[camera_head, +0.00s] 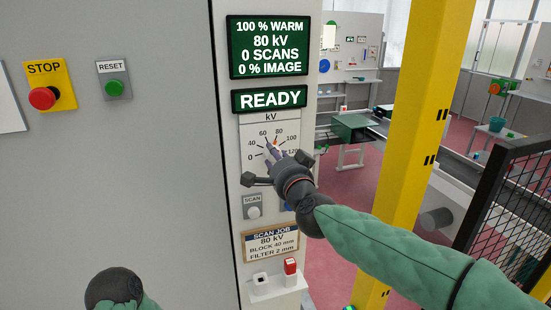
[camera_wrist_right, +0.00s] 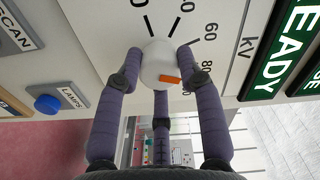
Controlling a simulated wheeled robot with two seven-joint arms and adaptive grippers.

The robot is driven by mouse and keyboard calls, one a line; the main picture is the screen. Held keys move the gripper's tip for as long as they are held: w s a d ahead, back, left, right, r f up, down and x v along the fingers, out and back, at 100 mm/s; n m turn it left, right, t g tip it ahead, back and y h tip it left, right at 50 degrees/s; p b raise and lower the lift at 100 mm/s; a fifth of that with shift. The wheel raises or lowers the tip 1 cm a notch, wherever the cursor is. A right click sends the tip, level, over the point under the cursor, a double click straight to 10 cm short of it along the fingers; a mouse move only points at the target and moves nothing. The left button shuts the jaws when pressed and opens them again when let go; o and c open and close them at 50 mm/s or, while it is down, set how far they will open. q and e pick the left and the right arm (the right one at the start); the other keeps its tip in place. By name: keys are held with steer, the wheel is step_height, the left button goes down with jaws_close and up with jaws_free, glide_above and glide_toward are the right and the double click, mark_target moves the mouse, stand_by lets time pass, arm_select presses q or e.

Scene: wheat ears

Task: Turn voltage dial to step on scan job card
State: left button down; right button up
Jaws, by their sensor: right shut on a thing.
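The voltage dial is a white round knob (camera_wrist_right: 158,62) with an orange mark, on a white kV scale plate (camera_head: 246,133). In the wrist view the mark points towards the 80 figure. My right gripper (camera_wrist_right: 160,55) is shut on the knob, with fingers on both sides; in the head view it (camera_head: 274,153) covers most of the knob. The green display (camera_head: 268,46) reads 100 % WARM, 80 kV, 0 SCANS, 0 % IMAGE. The scan job card (camera_head: 271,245) reads 80 kV, block 40 mm, filter 2 mm.
A READY sign (camera_head: 269,101) sits above the dial. A SCAN button (camera_head: 253,212) and a blue LAMPS button (camera_wrist_right: 47,103) sit below it. A ledge (camera_head: 276,288) holds a red-topped stamp-like object (camera_head: 290,267). A yellow post (camera_head: 411,130) stands right of the panel.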

steer(key=o, duration=1.1)
steer(key=shift+w+d+r, duration=0.1)
steer(key=shift+d+r, duration=0.15)
steer(key=shift+r, duration=0.15)
steer(key=shift+o, duration=0.2)
steer(key=shift+f, duration=0.15)
steer(key=shift+a+f, duration=0.1)
steer(key=v, duration=1.2)
